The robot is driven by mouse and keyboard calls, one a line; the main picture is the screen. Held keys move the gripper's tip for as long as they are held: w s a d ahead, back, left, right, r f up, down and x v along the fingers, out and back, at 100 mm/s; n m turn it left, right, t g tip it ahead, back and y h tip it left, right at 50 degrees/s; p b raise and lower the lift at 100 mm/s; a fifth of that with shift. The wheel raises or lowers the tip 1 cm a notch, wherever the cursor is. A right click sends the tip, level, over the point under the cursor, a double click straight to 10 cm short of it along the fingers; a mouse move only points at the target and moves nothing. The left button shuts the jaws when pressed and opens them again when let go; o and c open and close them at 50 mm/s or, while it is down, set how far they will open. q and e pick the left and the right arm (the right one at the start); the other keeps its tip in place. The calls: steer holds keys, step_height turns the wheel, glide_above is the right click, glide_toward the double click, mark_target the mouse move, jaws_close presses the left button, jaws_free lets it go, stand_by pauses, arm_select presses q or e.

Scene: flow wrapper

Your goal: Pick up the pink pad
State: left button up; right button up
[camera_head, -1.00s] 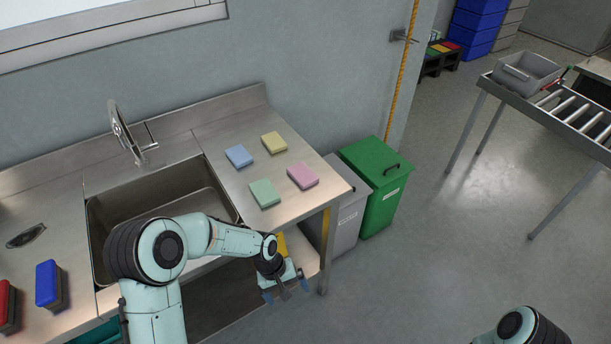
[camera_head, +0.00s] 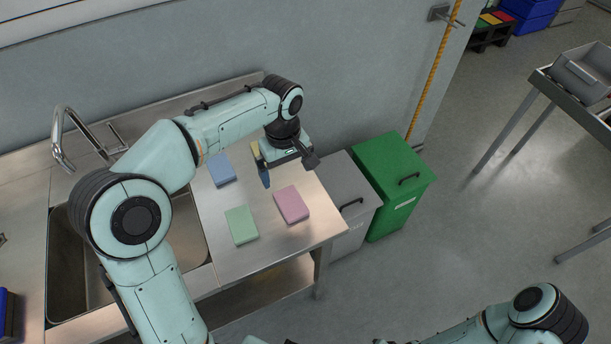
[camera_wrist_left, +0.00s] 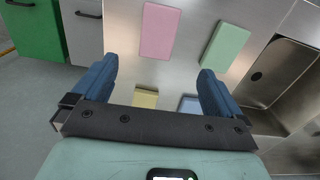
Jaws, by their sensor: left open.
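The pink pad (camera_head: 291,205) lies flat on the steel counter right of the sink, beside the green pad (camera_head: 241,225). My left gripper (camera_head: 288,172) is open and empty above the counter, on the wall side of the pink pad. In the left wrist view the pink pad (camera_wrist_left: 160,31) shows beyond the fingertips, with open space between my left gripper's fingers (camera_wrist_left: 155,75). The yellow pad (camera_wrist_left: 145,98) and the blue pad (camera_wrist_left: 188,104) lie between the fingers in that view. The yellow pad is mostly hidden by my gripper in the head view. My right gripper is not visible.
The sink (camera_head: 90,270) with its tap (camera_head: 75,140) is left of the pads. A grey bin (camera_head: 350,215) and a green bin (camera_head: 395,180) stand right of the counter. The wall is close behind my left wrist.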

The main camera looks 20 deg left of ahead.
arm_select(q)
glide_above(291, 202)
steer(key=f, duration=0.4)
steer(key=f+b, duration=0.1)
steer(key=f, duration=0.2)
steer(key=shift+s+a, duration=0.25)
steer(key=shift+w+d+f, duration=0.1)
steer(key=shift+w+f, duration=0.05)
steer(key=shift+f, duration=1.4)
steer(key=shift+w+d+f, duration=0.1)
steer(key=shift+f, duration=1.45)
steer(key=c, duration=1.1)
